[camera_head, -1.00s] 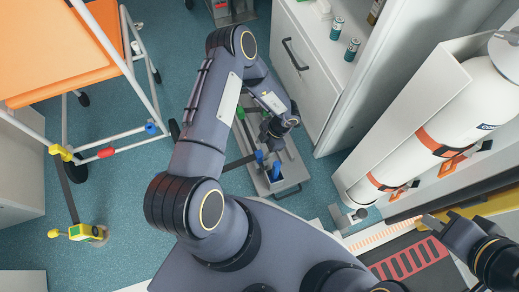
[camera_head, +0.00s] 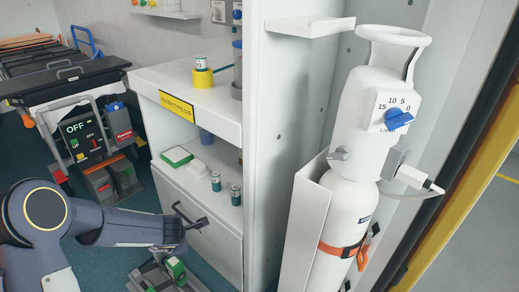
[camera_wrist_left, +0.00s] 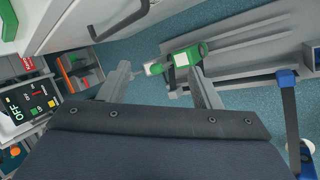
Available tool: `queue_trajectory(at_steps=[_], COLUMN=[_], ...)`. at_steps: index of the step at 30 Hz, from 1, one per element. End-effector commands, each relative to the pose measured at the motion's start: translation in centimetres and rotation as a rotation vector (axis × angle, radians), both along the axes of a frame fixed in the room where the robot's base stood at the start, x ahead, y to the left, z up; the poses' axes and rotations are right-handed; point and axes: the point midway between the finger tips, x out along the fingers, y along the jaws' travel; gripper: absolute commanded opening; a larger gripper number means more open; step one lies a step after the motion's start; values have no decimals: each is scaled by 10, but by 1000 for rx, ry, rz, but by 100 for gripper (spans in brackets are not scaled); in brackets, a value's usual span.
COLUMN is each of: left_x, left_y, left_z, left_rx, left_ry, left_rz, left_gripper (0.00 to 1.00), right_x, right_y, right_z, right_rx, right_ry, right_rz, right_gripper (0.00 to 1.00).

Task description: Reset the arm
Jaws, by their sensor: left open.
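My left arm (camera_head: 120,226) comes in from the left in the head view, its forearm stretched to the right in front of the white cabinet (camera_head: 222,250). My left gripper (camera_head: 190,224) is at its end, close to the drawer handle; whether they touch is unclear. In the left wrist view my left gripper (camera_wrist_left: 162,82) has its two fingers spread apart with nothing held. A green buckle (camera_wrist_left: 185,56) on the floor rail shows beyond and between the fingertips. My right gripper is out of view.
A white oxygen cylinder (camera_head: 345,215) with a blue-knobbed regulator (camera_head: 398,118) stands at the right. Small bottles (camera_head: 236,195) stand on the cabinet shelf. A stretcher (camera_head: 70,85) and an OFF panel (camera_head: 82,135) are at the left. Blue floor shows between.

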Motion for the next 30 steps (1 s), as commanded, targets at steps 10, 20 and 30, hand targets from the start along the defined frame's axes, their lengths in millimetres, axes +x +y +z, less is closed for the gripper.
queue_trajectory(at_steps=[10,20,30], left_x=[-84,-247,-346], left_y=[-52,-71,-54], left_z=[207,226,189], left_rx=[183,440,595], left_ry=[-404,-320,-121], left_rz=[-779,-1331,-1575], left_gripper=[58,58,58], right_x=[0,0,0], right_y=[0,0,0], right_z=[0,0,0], right_rx=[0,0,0], right_ry=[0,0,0], right_rz=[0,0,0], right_gripper=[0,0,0])
